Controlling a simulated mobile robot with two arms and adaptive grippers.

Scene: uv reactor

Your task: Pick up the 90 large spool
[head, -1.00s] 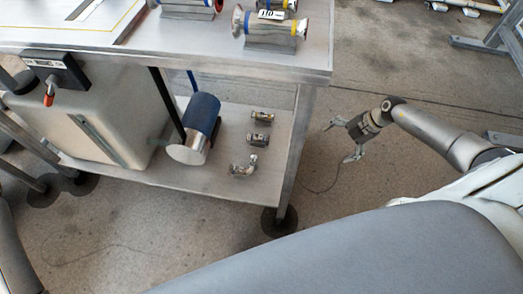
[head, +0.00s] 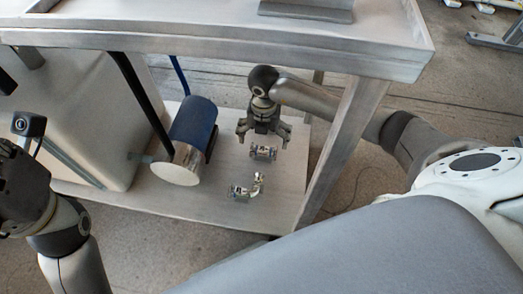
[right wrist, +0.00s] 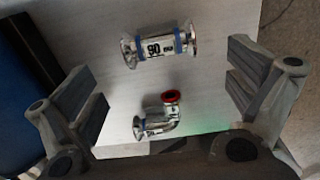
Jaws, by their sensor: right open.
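In the right wrist view the 90 large spool (right wrist: 160,46), a metal piece with blue bands and a "90" label, lies on the shelf beyond the fingertips. My right gripper (right wrist: 165,82) is open and empty, with its fingers spread wide to either side. In the head view my right gripper (head: 265,134) points down over the lower shelf. A small spool (head: 263,154) lies just below its fingertips; its label is too small to read there. My left arm shows at the left edge, but its fingers do not.
A metal elbow (head: 246,188) lies nearer on the shelf (head: 205,205); an elbow with a red ring (right wrist: 158,117) shows in the wrist view. The tabletop (head: 190,40) overhangs, and a table leg (head: 345,145) stands right.

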